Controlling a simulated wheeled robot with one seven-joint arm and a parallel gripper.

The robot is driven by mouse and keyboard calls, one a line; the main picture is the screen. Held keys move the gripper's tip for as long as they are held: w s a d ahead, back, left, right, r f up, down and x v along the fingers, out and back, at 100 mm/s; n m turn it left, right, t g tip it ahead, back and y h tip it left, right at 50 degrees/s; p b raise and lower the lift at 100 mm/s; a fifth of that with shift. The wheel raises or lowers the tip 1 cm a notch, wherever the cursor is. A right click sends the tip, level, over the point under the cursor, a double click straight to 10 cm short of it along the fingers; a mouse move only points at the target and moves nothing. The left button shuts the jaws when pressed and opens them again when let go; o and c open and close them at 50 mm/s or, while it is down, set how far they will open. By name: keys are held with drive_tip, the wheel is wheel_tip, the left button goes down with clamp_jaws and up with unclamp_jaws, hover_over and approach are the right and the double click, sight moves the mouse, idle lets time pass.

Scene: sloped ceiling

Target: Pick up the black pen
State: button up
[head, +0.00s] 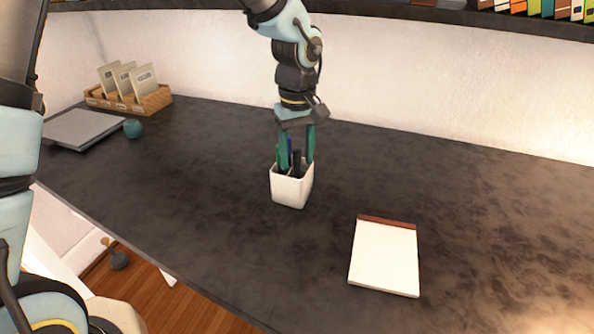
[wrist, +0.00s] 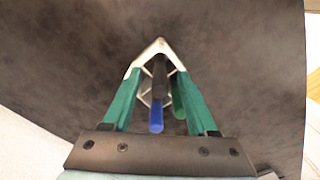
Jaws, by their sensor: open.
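A white pen cup (head: 290,190) stands on the dark desktop in the middle of the head view, and its rim also shows in the wrist view (wrist: 160,45). The black pen (head: 297,161) stands upright in it; a dark shaft (wrist: 160,75) shows between my fingers in the wrist view. A blue pen (wrist: 157,115) and a green pen (wrist: 178,97) stand close to it. My gripper (head: 297,158) points down over the cup with its teal fingers open on either side of the pens. The fingertips are at the cup's rim. I cannot tell whether they touch anything.
A white notepad (head: 384,257) lies to the right of the cup. At the far left are a wooden holder with cards (head: 128,97), a grey flat slab (head: 82,128) and a small teal object (head: 133,128). A shelf with books (head: 540,10) runs above.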

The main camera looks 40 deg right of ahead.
clamp_jaws()
idle(0.4)
idle(1.0)
